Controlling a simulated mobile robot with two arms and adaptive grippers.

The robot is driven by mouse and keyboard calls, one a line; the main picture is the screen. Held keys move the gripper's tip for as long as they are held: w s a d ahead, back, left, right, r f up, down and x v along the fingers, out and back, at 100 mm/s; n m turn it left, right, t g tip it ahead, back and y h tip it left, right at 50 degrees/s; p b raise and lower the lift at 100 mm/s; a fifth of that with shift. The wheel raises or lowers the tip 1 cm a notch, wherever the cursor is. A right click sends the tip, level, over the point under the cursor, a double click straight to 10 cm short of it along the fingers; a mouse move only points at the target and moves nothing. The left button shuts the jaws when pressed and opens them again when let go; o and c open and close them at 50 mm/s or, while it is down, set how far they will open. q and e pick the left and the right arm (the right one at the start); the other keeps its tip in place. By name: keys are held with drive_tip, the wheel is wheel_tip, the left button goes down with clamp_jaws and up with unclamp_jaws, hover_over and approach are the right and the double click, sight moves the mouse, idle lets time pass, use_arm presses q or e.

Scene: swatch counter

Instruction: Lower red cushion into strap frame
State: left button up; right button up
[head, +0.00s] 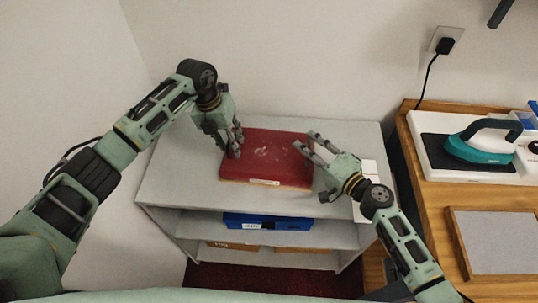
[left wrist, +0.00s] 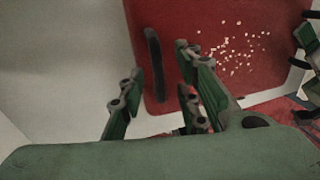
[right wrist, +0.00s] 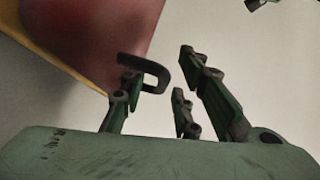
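A flat red slab (head: 266,158), probably the red cushion, lies on top of a grey shelf unit. It has pale specks on top and a light label on its front edge. A dark handle (left wrist: 153,65) shows at its edge in the left wrist view; another dark handle (right wrist: 147,70) shows in the right wrist view. My left gripper (head: 236,146) is open at the slab's left edge, its fingers either side of the handle. My right gripper (head: 305,145) is open at the right edge, with the handle close to its left finger. I cannot make out a strap frame.
The grey shelf unit (head: 180,185) holds a blue item (head: 262,221) on its middle shelf. A wooden counter (head: 432,200) at right carries a teal iron (head: 480,143) and a wood-framed grey panel (head: 500,242). A white card (head: 368,168) lies beside my right gripper. Walls stand behind and left.

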use_arm(q)
clamp_jaws()
use_arm(e)
clamp_jaws()
idle(0.4)
